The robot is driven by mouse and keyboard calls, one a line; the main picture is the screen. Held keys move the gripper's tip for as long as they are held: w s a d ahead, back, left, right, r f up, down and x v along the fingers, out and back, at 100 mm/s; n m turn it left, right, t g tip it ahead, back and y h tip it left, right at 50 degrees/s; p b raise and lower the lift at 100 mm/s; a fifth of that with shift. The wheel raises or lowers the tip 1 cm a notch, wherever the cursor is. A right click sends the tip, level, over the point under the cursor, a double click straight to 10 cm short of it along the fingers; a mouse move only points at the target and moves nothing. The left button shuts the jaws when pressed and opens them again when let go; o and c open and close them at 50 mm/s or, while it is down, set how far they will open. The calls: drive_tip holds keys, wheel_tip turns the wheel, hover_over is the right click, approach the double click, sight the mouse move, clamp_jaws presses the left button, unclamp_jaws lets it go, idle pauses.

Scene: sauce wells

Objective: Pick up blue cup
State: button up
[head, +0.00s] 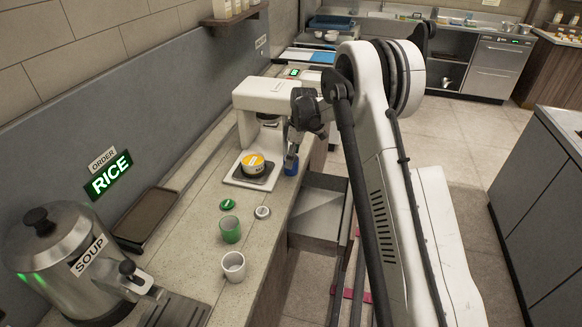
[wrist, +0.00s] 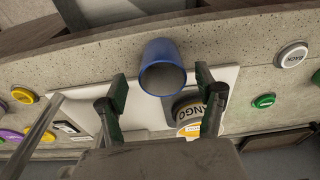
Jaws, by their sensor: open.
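The blue cup (head: 291,167) stands near the counter's front edge, just right of the white machine's base in the head view. In the wrist view the blue cup (wrist: 163,58) is at upper centre, and I see its round grey opening. My gripper (wrist: 161,80) is open, with one finger on each side of the cup's near end. No finger visibly touches it, and I cannot tell the exact gap. In the head view my gripper (head: 291,148) is just above the cup and partly hides it.
A green cup (head: 230,229), a white cup (head: 233,266) and round buttons (head: 262,212) are nearer along the counter. An open drawer (head: 318,212) juts out below the edge.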

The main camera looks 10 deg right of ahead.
drive_tip(key=shift+w+a+f+p, duration=0.1)
drive_tip(key=shift+a+f+p, duration=0.1)
drive_tip(key=shift+f, duration=0.55)
drive_tip(key=shift+a+f+p, duration=0.15)
drive_tip(key=shift+f+p, duration=0.05)
drive_tip(key=shift+f, duration=0.6)
drive_tip(key=shift+w+a+f+p, duration=0.1)
drive_tip(key=shift+a+f+p, duration=0.1)
drive_tip(key=shift+f, duration=0.55)
drive_tip(key=c, duration=1.4)
drive_tip(key=shift+r, duration=0.15)
